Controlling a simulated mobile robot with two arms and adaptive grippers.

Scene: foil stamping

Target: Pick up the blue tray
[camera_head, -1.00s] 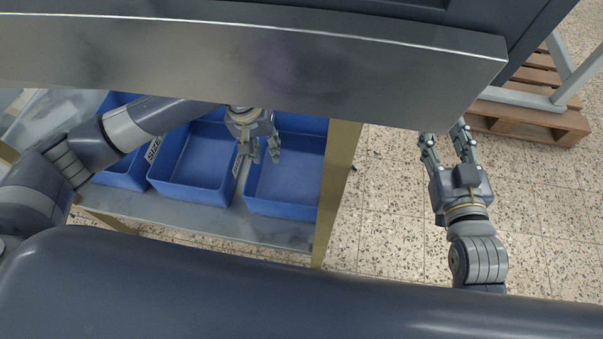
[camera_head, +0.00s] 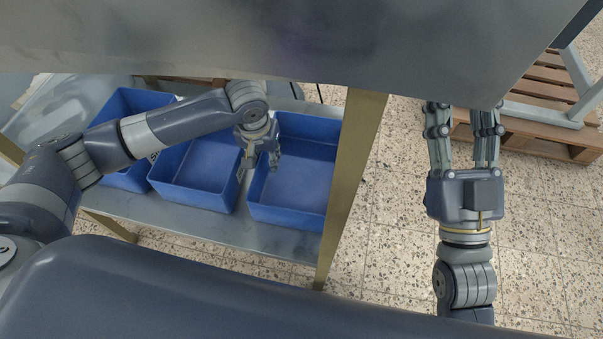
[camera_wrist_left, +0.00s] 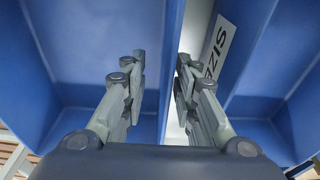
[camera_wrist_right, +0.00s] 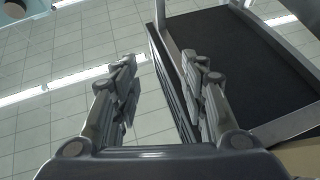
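Blue trays stand side by side on a grey shelf: a left one (camera_head: 130,105), a middle one (camera_head: 195,185) and a right one (camera_head: 295,190). The interiors I can see look empty. My left gripper (camera_head: 258,170) is open, pointing down over the adjoining walls of the middle and right trays. In the left wrist view its fingers (camera_wrist_left: 157,85) are apart, with a tray wall (camera_wrist_left: 172,50) between or just below them; contact is unclear. A white size label (camera_wrist_left: 217,50) shows on the neighbouring tray. My right gripper (camera_head: 463,112) is open and empty, away from the trays.
A metal panel (camera_head: 270,40) overhangs the shelf. A tan post (camera_head: 350,180) stands between the right tray and my right arm. A wooden pallet (camera_head: 540,120) lies on the tiled floor at right.

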